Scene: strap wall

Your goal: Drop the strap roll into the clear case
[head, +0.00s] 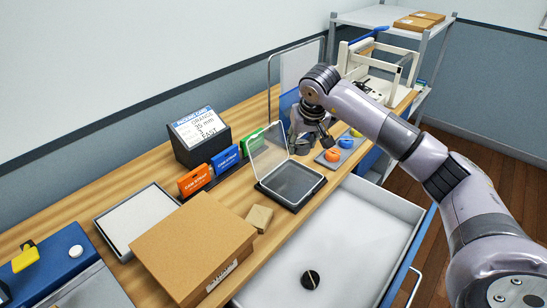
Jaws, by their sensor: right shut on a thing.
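The clear case (290,187) stands open on the wooden bench, with its transparent lid raised on the left and its dark-rimmed base looking empty. My right gripper (312,143) is just behind the case, between its lid and a grey tray (328,163). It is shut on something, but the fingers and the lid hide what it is. Orange (332,156), blue (346,142) and yellow (356,133) round pieces, perhaps strap rolls, lie on the tray. My left gripper is not in view.
A card stand (200,137) reads orange, 35 mm and fast. Orange (194,181), blue (225,160) and green boxes stand in a row beside the case. A cardboard box (190,245) and small block (260,218) are nearer. An open drawer holds a black disc (310,280).

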